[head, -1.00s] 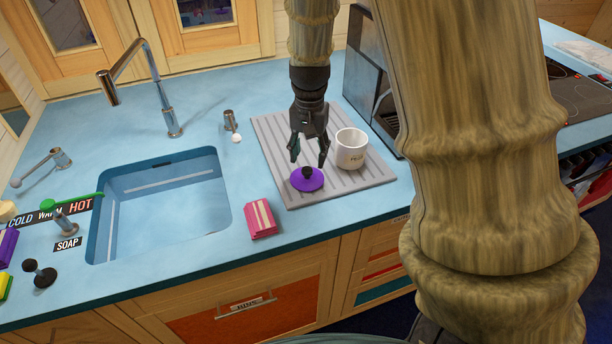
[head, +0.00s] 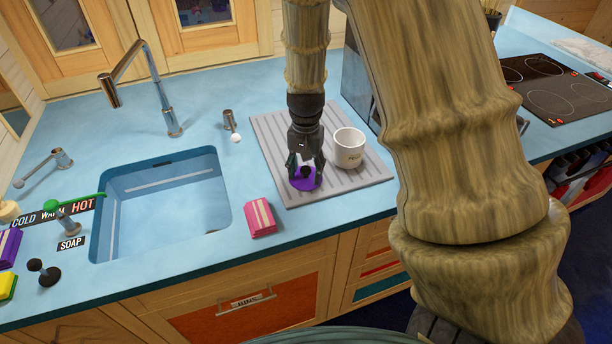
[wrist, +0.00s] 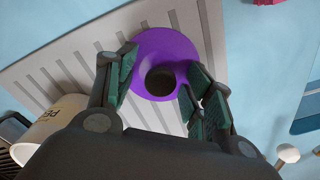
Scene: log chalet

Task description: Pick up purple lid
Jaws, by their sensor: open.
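The purple lid (head: 299,183) lies on the grey ribbed drying mat (head: 350,187), with a dark round knob on its top. My gripper (head: 305,170) is just above the lid, pointing down, and partly hides it in the head view. In the wrist view the lid (wrist: 165,48) shows between and beyond the fingertips of my gripper (wrist: 158,85). The fingers are open, one on each side of the dark knob (wrist: 160,80). I cannot tell whether they touch the lid.
A white mug (head: 348,148) stands on the mat close to the right of my gripper. A pink sponge-like block (head: 260,218) lies left of the mat, near the counter's front edge. The sink (head: 165,205) is further left.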

